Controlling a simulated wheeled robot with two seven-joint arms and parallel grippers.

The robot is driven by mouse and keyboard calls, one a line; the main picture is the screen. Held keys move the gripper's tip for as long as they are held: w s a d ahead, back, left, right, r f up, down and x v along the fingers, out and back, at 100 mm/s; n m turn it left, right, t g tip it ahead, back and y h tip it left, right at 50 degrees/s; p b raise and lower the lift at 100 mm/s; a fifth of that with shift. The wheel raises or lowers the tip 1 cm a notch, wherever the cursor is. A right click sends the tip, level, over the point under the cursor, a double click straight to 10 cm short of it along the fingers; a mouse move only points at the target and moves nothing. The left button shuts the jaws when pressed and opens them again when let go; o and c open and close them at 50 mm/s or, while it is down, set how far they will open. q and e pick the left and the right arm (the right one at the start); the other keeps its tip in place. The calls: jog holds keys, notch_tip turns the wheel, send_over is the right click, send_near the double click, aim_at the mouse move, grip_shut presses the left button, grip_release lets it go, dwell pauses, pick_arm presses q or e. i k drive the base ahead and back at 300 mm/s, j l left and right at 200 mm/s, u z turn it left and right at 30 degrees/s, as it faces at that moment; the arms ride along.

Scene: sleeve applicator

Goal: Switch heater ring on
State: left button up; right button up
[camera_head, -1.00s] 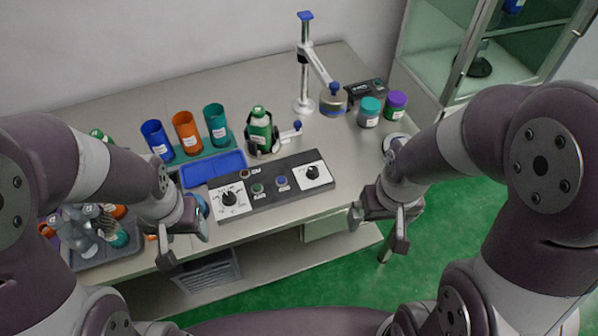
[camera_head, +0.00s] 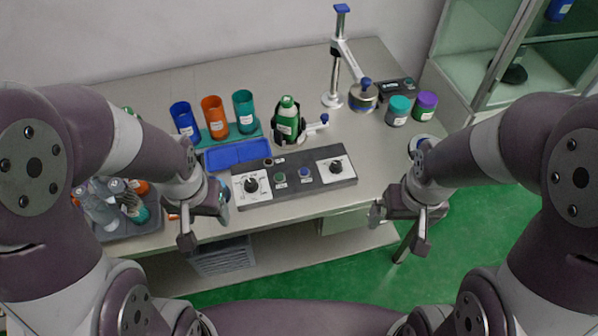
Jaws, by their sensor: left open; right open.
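A round metal ring-like head (camera_head: 363,97) with a blue knob hangs on the arm of a blue-topped stand (camera_head: 335,75) at the back right of the bench; it looks like the heater ring. A small black box (camera_head: 396,91) with controls too small to read sits just behind it. A black control panel (camera_head: 293,178) with two dials, a green button and a blue button lies at the bench front. My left gripper (camera_head: 204,228) is open and empty at the front edge, left of the panel. My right gripper (camera_head: 398,230) is open and empty in front of the bench, right of the panel.
A green bottle (camera_head: 287,120) stands in a holder behind the panel. Blue, orange and teal cups (camera_head: 214,117) stand behind a blue tray (camera_head: 237,155). Teal-lidded and purple-lidded jars (camera_head: 398,110) stand near the stand. A glass cabinet (camera_head: 510,60) is at right.

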aim_at(335, 167)
jog(key=i+l+z, duration=0.1)
jog(key=z, duration=0.3)
jog(key=i+l+z, duration=0.1)
jog(key=z, duration=0.25)
jog(key=i+z, duration=0.2)
jog(key=z, duration=0.2)
